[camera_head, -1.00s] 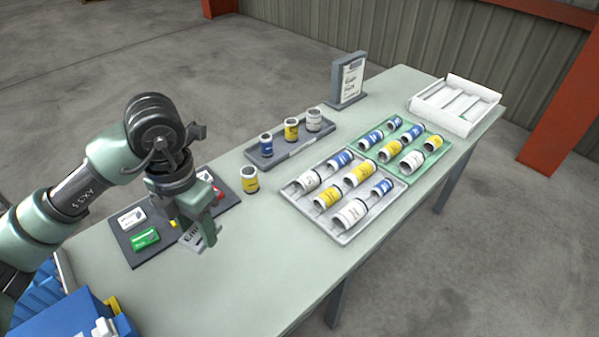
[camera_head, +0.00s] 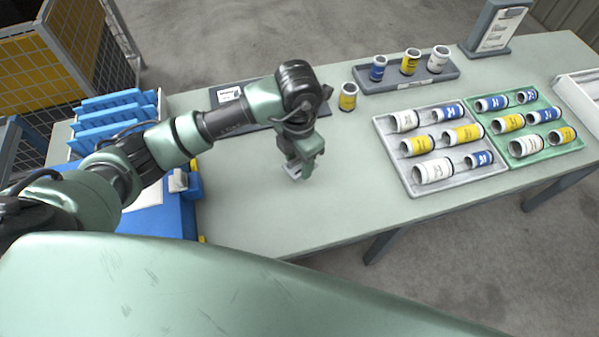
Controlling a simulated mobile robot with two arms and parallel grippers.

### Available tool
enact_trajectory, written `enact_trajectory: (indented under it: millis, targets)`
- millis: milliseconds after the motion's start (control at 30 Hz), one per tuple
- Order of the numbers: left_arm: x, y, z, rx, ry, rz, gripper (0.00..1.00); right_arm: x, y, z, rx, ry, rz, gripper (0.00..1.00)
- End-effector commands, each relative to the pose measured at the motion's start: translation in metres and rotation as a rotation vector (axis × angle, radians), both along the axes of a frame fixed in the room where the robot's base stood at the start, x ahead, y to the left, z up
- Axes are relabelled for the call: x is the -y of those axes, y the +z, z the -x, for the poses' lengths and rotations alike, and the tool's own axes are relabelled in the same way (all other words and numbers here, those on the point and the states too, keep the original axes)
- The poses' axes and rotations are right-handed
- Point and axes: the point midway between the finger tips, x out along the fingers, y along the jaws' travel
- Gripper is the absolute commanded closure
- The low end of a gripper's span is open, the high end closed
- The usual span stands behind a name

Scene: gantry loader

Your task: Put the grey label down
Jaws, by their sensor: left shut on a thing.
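My left gripper (camera_head: 298,166) is shut on the grey label (camera_head: 292,173), a small pale grey piece. Only part of the label shows below the fingers. It is low over the bare table (camera_head: 260,215), in front of the dark board (camera_head: 262,122). I cannot tell whether the label touches the table top. My right gripper is not in view.
A yellow-banded roll (camera_head: 348,97) stands behind the gripper. A dark tray (camera_head: 433,79) holds three upright rolls. A grey tray (camera_head: 412,184) and a green tray (camera_head: 548,147) hold lying rolls to the right. A blue rack (camera_head: 115,120) stands left. Table around the gripper is clear.

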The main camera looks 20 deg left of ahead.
Motion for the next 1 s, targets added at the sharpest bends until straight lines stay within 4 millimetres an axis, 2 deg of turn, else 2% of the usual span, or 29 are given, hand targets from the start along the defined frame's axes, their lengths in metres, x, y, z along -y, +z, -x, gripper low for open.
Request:
enact_trajectory:
  millis: [100,267,533,967,1000]
  targets:
    - [0.000,-0.020,0.001,-0.003,0.001,0.001,0.94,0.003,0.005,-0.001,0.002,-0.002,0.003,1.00]
    - [0.000,-0.033,0.000,-0.001,0.002,0.001,0.94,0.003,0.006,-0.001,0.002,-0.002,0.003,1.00]
    - [0.001,-0.069,0.000,-0.001,0.000,0.002,0.94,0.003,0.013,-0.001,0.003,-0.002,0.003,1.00]
    - [0.000,-0.078,-0.001,0.002,0.000,0.000,0.94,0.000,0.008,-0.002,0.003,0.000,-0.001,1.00]
    - [0.000,-0.077,-0.001,0.002,0.000,0.001,0.50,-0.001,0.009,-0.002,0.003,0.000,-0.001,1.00]
